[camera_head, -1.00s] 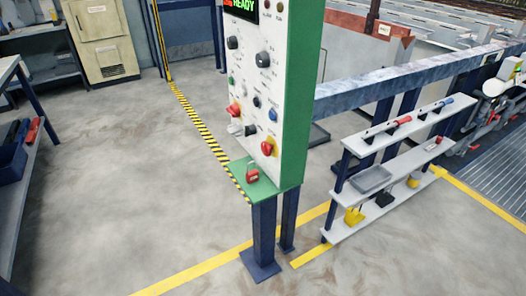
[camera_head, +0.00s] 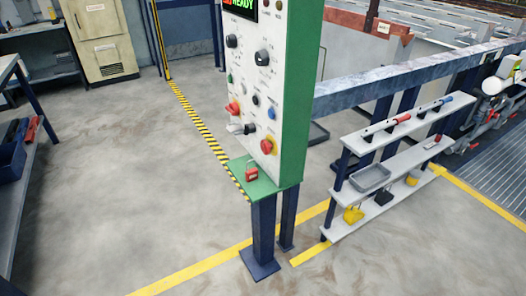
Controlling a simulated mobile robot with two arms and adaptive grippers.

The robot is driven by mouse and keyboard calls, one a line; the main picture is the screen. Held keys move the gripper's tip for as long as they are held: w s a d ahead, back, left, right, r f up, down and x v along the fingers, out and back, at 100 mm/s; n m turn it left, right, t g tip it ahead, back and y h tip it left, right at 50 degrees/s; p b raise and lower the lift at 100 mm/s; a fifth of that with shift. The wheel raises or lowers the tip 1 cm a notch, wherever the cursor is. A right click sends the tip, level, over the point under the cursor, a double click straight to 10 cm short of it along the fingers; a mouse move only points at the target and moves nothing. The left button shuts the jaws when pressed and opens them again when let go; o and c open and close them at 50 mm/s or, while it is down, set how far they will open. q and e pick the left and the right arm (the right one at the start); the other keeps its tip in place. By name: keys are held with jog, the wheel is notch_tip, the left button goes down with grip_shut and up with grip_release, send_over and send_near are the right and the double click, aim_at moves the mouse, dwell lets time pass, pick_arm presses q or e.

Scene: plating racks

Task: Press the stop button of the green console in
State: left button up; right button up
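The green console (camera_head: 297,88) stands upright on dark blue legs in the middle of the head view. Its white front panel (camera_head: 247,78) carries dark knobs, small buttons and a lit display reading READY (camera_head: 240,6) at the cut-off top. A red button with a yellow collar (camera_head: 268,145) sits low on the right of the panel. Another red control (camera_head: 232,107) sits at the left edge. Their labels are too small to read. A red padlock (camera_head: 251,173) rests on the console's green ledge (camera_head: 262,187). Neither of my grippers is in view.
A white shelf rack (camera_head: 405,165) with tools and a grey tray stands right of the console. A blue-grey rail (camera_head: 400,80) runs behind it. A workbench (camera_head: 35,150) stands at the left. The floor (camera_head: 140,190) between bench and console is clear.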

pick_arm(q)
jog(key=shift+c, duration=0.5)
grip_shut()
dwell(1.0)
